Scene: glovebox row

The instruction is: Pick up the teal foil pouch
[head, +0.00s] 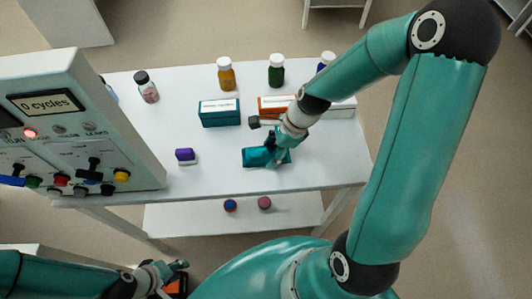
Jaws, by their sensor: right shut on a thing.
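The teal foil pouch (254,157) lies on the white table (225,170) near its front edge. My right gripper (270,153) reaches down over the pouch from the right and is shut on it. Its fingers and wrist cover part of the pouch. I cannot tell whether the pouch is lifted off the table. My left gripper (180,275) is low at the bottom left, in front of the table and far from the pouch. Its fingers are small and partly hidden, so its opening is unclear.
A teal box (220,113), an orange box (273,104) and several bottles, including an amber one (226,75), stand behind the pouch. A control panel (75,130) stands at the left.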

